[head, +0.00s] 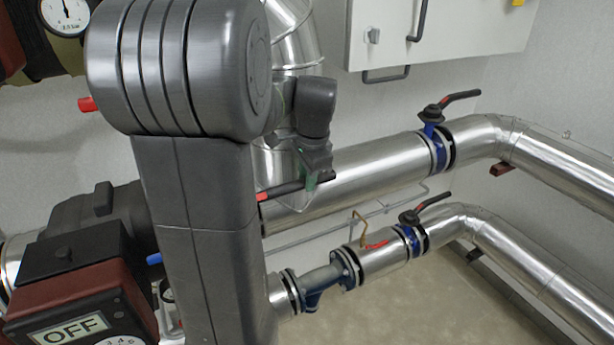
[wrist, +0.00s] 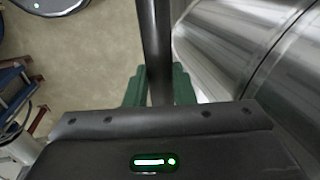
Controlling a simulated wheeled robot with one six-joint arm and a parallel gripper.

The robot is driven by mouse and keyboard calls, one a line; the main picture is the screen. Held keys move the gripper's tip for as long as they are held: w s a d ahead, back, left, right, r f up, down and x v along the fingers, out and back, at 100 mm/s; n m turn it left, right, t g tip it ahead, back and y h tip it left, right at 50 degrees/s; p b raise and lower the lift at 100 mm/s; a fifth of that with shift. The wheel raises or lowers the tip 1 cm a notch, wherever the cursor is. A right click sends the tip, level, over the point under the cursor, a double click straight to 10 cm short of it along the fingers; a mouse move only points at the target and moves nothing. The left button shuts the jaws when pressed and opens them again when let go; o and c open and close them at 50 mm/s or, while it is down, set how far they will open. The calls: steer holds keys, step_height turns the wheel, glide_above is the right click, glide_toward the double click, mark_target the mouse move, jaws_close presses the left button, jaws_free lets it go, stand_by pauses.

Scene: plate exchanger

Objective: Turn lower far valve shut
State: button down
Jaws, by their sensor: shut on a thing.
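My gripper (head: 318,172) is shut on a dark lever handle (head: 285,189) with a red end, in the middle of the head view, in front of the large silver pipe. In the wrist view, the green fingers of my gripper (wrist: 159,84) stand on either side of the dark lever (wrist: 155,42), which runs up out of the picture. The valve body of this lever is hidden, so I cannot tell which valve it belongs to. Two blue valves with black and red levers show at right: an upper one (head: 436,150) and a lower one (head: 414,240).
Silver insulated pipes (head: 350,190) run behind my gripper and bend away at right. A white cabinet (head: 455,35) with dark handles hangs above. A box with an OFF sign (head: 68,333) and a gauge (head: 66,14) are at left. Bare floor (head: 400,310) shows below the pipes.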

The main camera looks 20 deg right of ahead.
steer(key=shift+s+f, duration=0.25)
steer(key=shift+f, duration=0.05)
steer(key=s+a+f+m+t+y+p, duration=0.1)
steer(key=s+a+f+m+y+p, duration=0.2)
steer(key=s+f+m+y, duration=0.35)
steer(key=s+a+f+m+t, duration=0.2)
steer(key=s+a+m, duration=0.1)
steer(key=a+m, duration=0.1)
steer(key=s+a+f+m+t+y+p, duration=0.1)
steer(key=s+a+f+m+t, duration=0.1)
steer(key=a, duration=0.5)
steer(key=shift+s+f+m, duration=0.7)
steer(key=shift+s+m, duration=0.1)
steer(key=shift+m, duration=0.55)
steer(key=shift+a+y, duration=0.15)
steer(key=shift+y, duration=0.1)
steer(key=c, duration=1.2)
jaws_free()
steer(key=shift+c, duration=0.2)
steer(key=shift+r, duration=0.15)
